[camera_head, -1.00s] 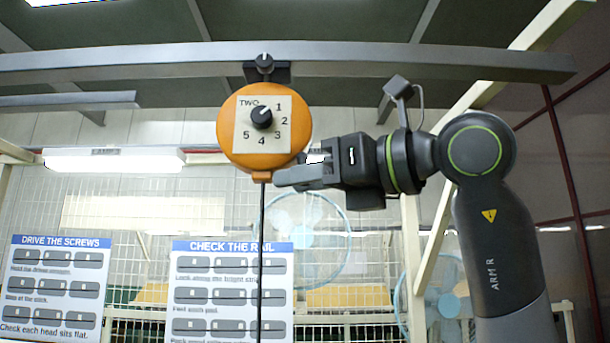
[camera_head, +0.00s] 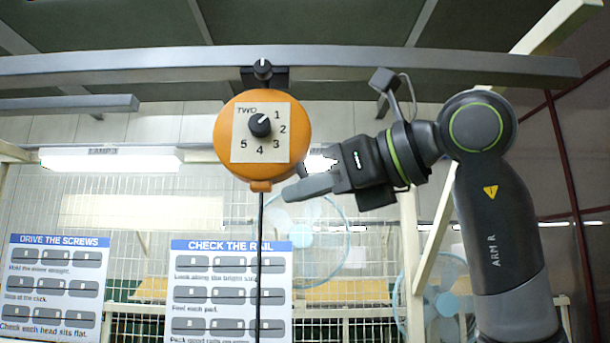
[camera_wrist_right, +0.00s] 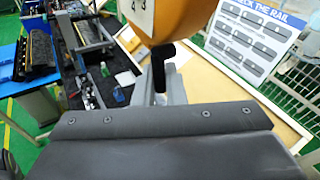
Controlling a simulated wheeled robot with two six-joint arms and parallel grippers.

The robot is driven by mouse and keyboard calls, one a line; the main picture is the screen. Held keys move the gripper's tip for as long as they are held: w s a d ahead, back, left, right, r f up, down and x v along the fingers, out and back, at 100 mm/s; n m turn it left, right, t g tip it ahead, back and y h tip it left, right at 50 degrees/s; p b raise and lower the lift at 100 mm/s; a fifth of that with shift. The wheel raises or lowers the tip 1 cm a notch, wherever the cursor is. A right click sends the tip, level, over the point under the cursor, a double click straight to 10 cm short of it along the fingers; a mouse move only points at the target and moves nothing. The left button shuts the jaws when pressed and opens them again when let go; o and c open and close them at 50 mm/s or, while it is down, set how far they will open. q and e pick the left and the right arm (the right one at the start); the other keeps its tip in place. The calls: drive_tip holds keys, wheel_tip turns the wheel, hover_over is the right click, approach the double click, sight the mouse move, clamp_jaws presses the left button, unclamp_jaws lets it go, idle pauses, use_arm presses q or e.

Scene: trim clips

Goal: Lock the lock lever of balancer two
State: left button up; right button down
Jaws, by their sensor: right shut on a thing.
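Balancer two (camera_head: 228,153) is a round orange unit hanging from the overhead rail, with a plate reading TWO, numbers and a black knob (camera_head: 260,125). Its orange body (camera_wrist_right: 172,15) also shows at the top of the right wrist view. The black lock lever (camera_wrist_right: 158,66) sticks out below the body there. My right gripper (camera_head: 292,192) is at the lower right of the balancer, tilted, fingers pointing left and slightly down. In the right wrist view its grey fingers (camera_wrist_right: 159,92) are shut on the lever. In the head view the lever cannot be made out. My left gripper is out of view.
A grey rail (camera_head: 400,62) runs across above the balancer. A thin dark cable (camera_head: 260,270) hangs straight down below it. Instruction boards (camera_head: 229,246), a wire mesh fence and fans (camera_head: 305,238) stand behind. The space left of the balancer is clear.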

drive_tip(key=shift+d+r+n+h+p, duration=0.2)
drive_tip(key=shift+r+n+h+p, duration=0.2)
drive_tip(key=shift+h+p, duration=0.4)
drive_tip(key=shift+d+f+n+g+h+p, duration=0.15)
drive_tip(key=shift+n+g+h+p, duration=0.2)
drive_tip(key=shift+p, duration=0.3)
drive_tip(key=shift+h+b, duration=0.35)
drive_tip(key=shift+b, duration=0.05)
drive_tip(key=n+h+b, duration=0.1)
drive_tip(key=h+b, duration=0.1)
drive_tip(key=r+g+h+b, duration=0.1)
drive_tip(key=h+b, duration=0.1)
drive_tip(key=d+n+h+b, duration=0.1)
drive_tip(key=h+b, duration=0.1)
drive_tip(key=shift+r+n, duration=0.25)
drive_tip(key=shift+n, duration=0.1)
drive_tip(key=shift+f+h, duration=0.1)
drive_tip(key=shift+h, duration=0.2)
